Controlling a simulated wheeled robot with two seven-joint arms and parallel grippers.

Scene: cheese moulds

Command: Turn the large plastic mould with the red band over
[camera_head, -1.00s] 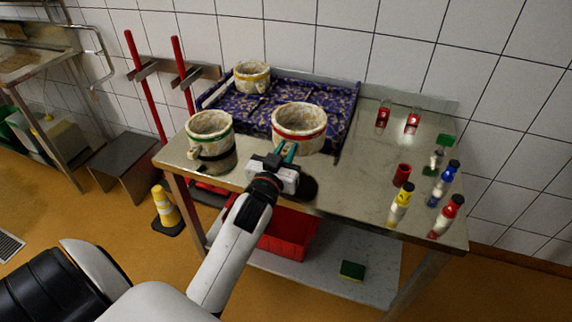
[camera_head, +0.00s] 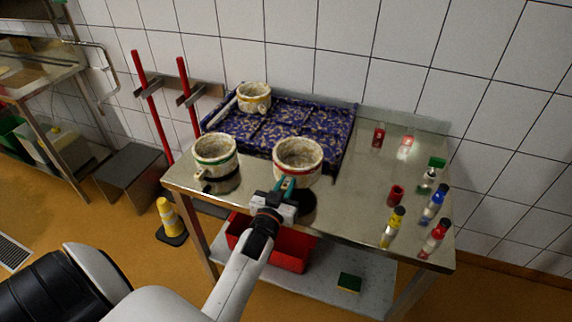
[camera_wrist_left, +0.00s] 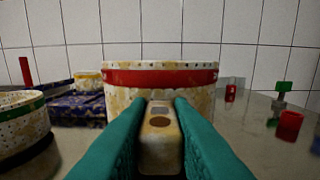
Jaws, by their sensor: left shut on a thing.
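The large mould with the red band (camera_head: 298,158) is off-white with brown stains and stands upright, its open mouth facing up. It is at the front edge of the blue patterned mat, above the steel table. My left gripper (camera_head: 283,186) is in front of it, shut on its handle. In the left wrist view, the teal fingers (camera_wrist_left: 160,130) close on both sides of the handle, and the red-banded mould (camera_wrist_left: 160,76) fills the middle behind them. A dark shadow lies on the table below the mould. My right gripper is not in view.
A green-banded mould (camera_head: 215,158) stands close on the left, and a yellow-banded one (camera_head: 254,97) at the back of the mat (camera_head: 262,136). Bottles, including a blue one (camera_head: 433,204), and a red cup (camera_head: 395,195) stand at right. The table between is clear.

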